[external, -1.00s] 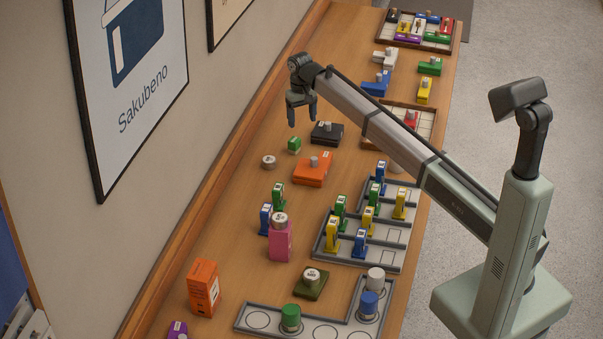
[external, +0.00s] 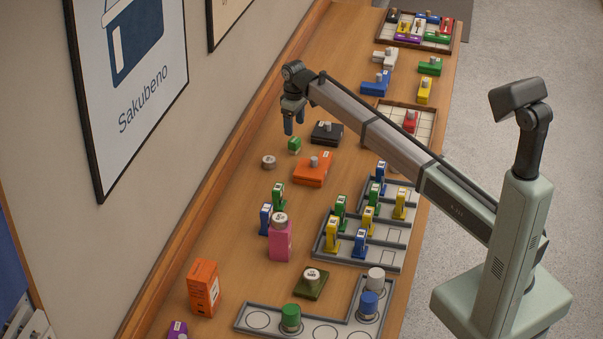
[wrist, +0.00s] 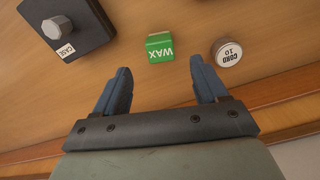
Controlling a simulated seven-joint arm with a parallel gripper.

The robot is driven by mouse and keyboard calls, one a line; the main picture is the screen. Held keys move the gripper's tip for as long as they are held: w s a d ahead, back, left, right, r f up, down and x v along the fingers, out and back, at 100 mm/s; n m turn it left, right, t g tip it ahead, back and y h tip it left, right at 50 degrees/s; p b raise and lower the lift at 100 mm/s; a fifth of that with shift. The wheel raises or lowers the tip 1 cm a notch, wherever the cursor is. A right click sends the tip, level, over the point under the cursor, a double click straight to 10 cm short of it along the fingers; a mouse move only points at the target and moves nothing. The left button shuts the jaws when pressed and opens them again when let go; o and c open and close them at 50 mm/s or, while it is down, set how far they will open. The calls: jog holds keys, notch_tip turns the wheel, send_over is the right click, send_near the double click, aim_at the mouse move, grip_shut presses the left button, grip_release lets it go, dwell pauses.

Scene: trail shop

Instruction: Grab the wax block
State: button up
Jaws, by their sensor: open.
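The wax block is a small green block (wrist: 160,48) with a white "WAX" label. In the wrist view it lies ahead of my gripper (wrist: 160,88), roughly centred between the two fingertips and beyond them. In the external view the wax block (external: 294,144) sits on the wooden counter near the wall side. My gripper (external: 294,128) hangs above and close to it, fingers pointing down. The fingers are apart with nothing between them.
A round "CORD 10" tin (wrist: 227,52) stands right of the wax block in the wrist view. A black case with a knob (wrist: 65,28) is at left. An orange box with a knob (external: 314,169) lies nearby. Trays with several coloured items (external: 325,262) stand nearer the camera.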

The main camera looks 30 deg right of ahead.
aim_at(294, 139)
notch_tip(294, 139, down, 9)
jog(key=shift+f, duration=0.1)
dwell(0.5)
jog(key=c, duration=1)
jog(key=shift+c, duration=0.2)
